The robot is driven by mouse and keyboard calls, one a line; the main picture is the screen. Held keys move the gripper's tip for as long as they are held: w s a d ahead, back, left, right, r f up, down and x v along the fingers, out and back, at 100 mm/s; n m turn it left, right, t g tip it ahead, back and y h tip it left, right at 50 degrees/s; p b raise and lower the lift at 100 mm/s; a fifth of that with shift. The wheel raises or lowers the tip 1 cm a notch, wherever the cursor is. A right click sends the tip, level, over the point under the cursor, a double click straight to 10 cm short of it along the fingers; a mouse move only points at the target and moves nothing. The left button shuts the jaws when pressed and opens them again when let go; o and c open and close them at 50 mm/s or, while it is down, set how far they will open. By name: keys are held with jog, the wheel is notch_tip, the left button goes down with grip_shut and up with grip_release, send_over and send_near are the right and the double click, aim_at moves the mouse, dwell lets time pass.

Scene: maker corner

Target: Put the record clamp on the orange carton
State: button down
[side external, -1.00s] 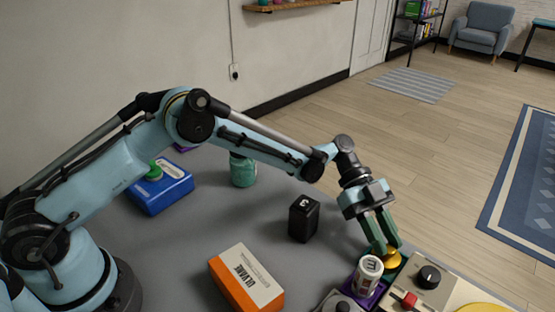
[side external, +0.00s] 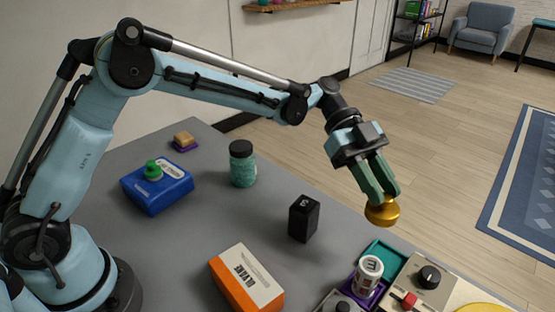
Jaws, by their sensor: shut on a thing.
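The record clamp is a round gold piece (side external: 382,212). My gripper (side external: 381,198) is shut on it and holds it up in the air, above the teal tray at the right of the table. The orange carton (side external: 247,281) lies on the grey table at the front middle, with a white top bearing dark print. Its top looks bare. The clamp is to the right of the carton and higher, well apart from it.
A black box (side external: 303,219) stands between carton and gripper. A white can (side external: 367,274) stands by the teal tray (side external: 386,257) and a device with a black knob (side external: 428,277).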

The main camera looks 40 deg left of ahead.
jog(key=s+a+r+n+t, duration=0.2)
jog(key=s+a+r, duration=0.1)
jog(key=s+a, duration=0.4)
jog(key=n+t, duration=0.2)
send_over(249, 257)
notch_tip(249, 257, down, 2)
jog(key=shift+h, duration=0.3)
jog(key=shift+d+f, duration=0.1)
jog(key=shift+f, duration=3.65)
jog(key=c, duration=0.9)
grip_release()
